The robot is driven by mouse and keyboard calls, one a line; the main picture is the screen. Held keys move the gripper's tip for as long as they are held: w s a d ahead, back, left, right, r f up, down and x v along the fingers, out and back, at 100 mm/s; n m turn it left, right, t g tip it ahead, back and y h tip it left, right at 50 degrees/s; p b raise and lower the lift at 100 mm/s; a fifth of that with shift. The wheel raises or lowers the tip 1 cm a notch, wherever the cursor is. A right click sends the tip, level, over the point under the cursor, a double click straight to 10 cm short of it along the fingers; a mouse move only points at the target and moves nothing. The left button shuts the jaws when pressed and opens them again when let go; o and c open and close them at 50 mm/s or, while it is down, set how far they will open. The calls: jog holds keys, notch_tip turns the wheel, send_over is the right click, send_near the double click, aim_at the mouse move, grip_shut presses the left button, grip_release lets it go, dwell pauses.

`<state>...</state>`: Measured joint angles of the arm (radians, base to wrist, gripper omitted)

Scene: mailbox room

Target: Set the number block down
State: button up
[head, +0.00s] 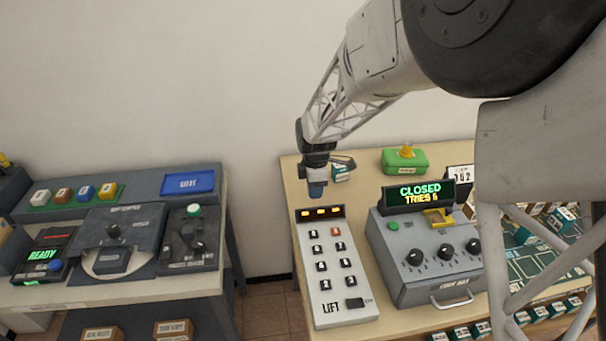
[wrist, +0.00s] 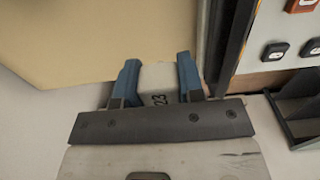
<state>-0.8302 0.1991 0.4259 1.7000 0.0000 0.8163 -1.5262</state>
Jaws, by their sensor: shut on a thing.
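My gripper (wrist: 157,85) is shut on the number block (wrist: 157,76), seen between its two blue fingers in the wrist view. The block shows a pale face with a dark "23" by the gripper's base. In the head view my gripper (head: 316,190) hangs fingers down near the table's left edge, just behind the LIFT panel. The held block is not clearly made out there. Whether it touches the table I cannot tell.
The LIFT keypad (head: 327,304) stands close in front of my gripper. A small teal-and-white block (head: 342,173) shows just right of it. The grey code box (head: 430,290), reading CLOSED, and a green box (head: 404,162) stand farther right. Bare tabletop (head: 368,196) lies between.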

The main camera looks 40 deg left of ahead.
jog(key=w+a, duration=0.3)
jog(key=w+a+f, duration=0.1)
jog(key=w+a, duration=0.7)
jog(key=shift+a+f, duration=0.25)
dwell(0.4)
jog(key=shift+f, duration=1.75)
jog(key=shift+f, duration=0.1)
jog(key=o, duration=0.9)
notch_tip(320, 180, up, 12)
